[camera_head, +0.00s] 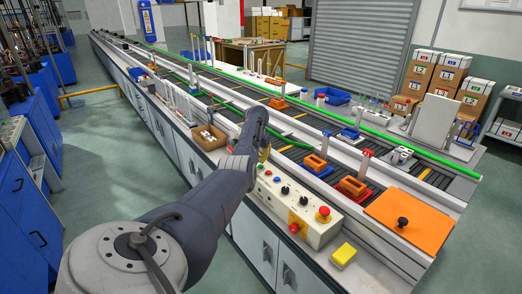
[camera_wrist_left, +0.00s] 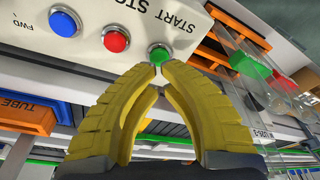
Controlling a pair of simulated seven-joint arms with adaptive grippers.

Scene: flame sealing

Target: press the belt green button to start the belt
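The green button (camera_wrist_left: 158,55), beside the START label, sits on a cream control panel (camera_wrist_left: 190,15) in the left wrist view. The panel also shows in the head view (camera_head: 270,198), at the near side of the belt. My left gripper (camera_wrist_left: 158,69) has its yellow fingertips together right at the lower edge of the green button, with nothing between them. I cannot tell whether they touch or press it. In the head view my left gripper (camera_head: 264,153) is mostly hidden behind its own arm, above the panel's left end. My right gripper is not in view.
A red button (camera_wrist_left: 116,40) and a blue button (camera_wrist_left: 65,22) sit beside the green one. An emergency stop (camera_head: 323,213) is at the panel's right end. The belt (camera_head: 285,133) runs behind.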

